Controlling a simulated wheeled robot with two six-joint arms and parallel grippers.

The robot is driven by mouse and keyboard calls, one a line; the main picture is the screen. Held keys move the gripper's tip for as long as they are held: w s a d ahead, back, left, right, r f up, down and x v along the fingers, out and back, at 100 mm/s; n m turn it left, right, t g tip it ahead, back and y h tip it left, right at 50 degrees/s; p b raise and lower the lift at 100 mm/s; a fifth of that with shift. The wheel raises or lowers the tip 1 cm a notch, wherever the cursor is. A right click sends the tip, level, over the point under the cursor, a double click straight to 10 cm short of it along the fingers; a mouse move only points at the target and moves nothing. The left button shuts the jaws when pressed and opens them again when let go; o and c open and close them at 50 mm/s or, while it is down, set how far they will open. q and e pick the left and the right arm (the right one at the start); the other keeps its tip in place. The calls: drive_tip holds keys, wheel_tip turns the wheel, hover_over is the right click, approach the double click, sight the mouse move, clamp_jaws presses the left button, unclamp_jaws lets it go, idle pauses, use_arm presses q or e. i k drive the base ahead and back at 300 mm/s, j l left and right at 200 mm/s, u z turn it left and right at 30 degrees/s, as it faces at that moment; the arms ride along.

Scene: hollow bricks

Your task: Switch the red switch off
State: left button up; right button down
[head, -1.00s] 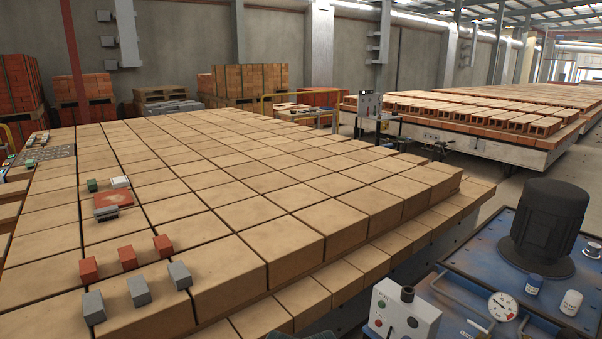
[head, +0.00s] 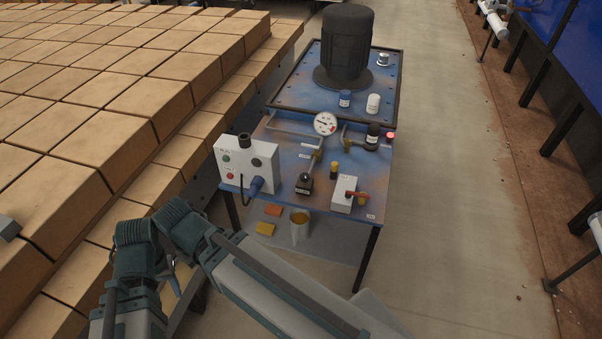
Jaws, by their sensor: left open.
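The red switch (head: 356,194) is a small red lever on a white box at the front right corner of the blue machine table. The lever sticks out sideways to the right. My left arm comes in at the bottom of the head view and folds back at the wrist. My left gripper (head: 172,276) is small and partly hidden behind the wrist; it is open, in front of the table and well to the left of the switch. Nothing is seen in it. My right gripper is out of view.
A white control box (head: 246,164) with buttons and a blue plug stands left on the table (head: 290,213). A black-knobbed lever (head: 305,183), a gauge (head: 325,123) and a lit red lamp (head: 390,135) are near. Stacked bricks (head: 130,110) fill the left.

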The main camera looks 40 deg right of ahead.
sight(348, 194)
drive_tip(key=j+z, duration=0.1)
drive_tip(key=z, duration=1.65)
drive_tip(key=i+l, duration=0.15)
drive_tip(key=i, duration=0.05)
